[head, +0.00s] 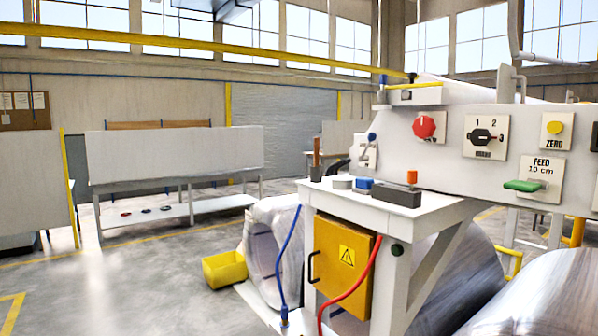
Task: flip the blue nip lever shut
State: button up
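A small lever with a blue knob (372,137) stands on a pale plate (366,154) at the left end of the white machine panel (450,150). The knob is at the upper part of the plate. It is too small to tell whether the lever is open or shut. Another dark bluish part (594,138) is cut off at the right edge, and I cannot tell what it is. My gripper is not in view.
The panel carries a red knob (425,126), a black selector (485,136), a yellow button (555,128) and a green feed handle (524,186). Small items crowd the white ledge (345,199). A yellow bin (224,269) sits on the floor; the floor at left is clear.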

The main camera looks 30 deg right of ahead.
aim_at(371, 137)
jog(key=z, duration=0.05)
jog(key=k, duration=0.65)
jog(key=z, duration=0.2)
jog(key=i, duration=1.7)
jog(key=u, duration=0.85)
